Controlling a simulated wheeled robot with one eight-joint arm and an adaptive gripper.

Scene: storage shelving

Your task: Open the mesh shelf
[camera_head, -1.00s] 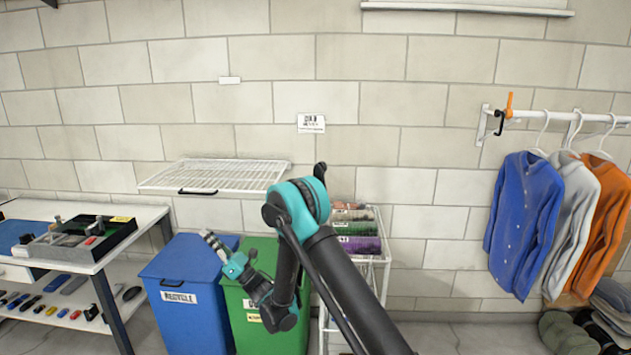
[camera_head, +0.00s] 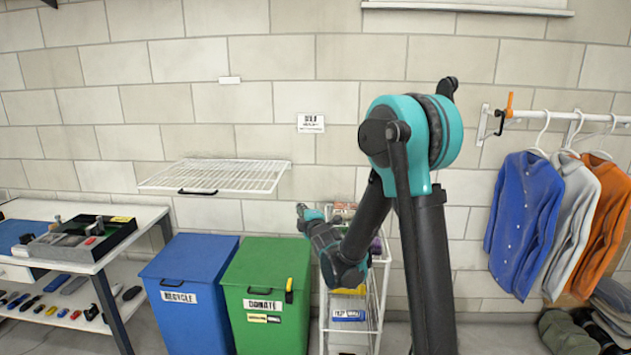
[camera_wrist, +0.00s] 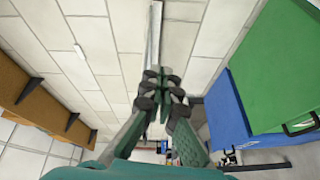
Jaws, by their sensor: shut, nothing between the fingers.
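The mesh shelf (camera_head: 215,174) is a white wire rack on the block wall, left of centre in the head view. It lies about level, with a black handle (camera_head: 197,192) on its front edge. My gripper (camera_head: 302,210) is right of the shelf and slightly lower, apart from it, and points left. In the wrist view my gripper (camera_wrist: 163,85) has its fingertips together and holds nothing. A thin pale strip (camera_wrist: 155,35) beyond the fingertips looks like the shelf seen edge-on, though I cannot be sure.
A blue recycle bin (camera_head: 185,275) and a green donate bin (camera_head: 265,270) stand below the shelf. A white wire rack (camera_head: 377,300) stands partly behind my arm. A workbench (camera_head: 130,215) is at left; shirts (camera_head: 525,220) hang at right.

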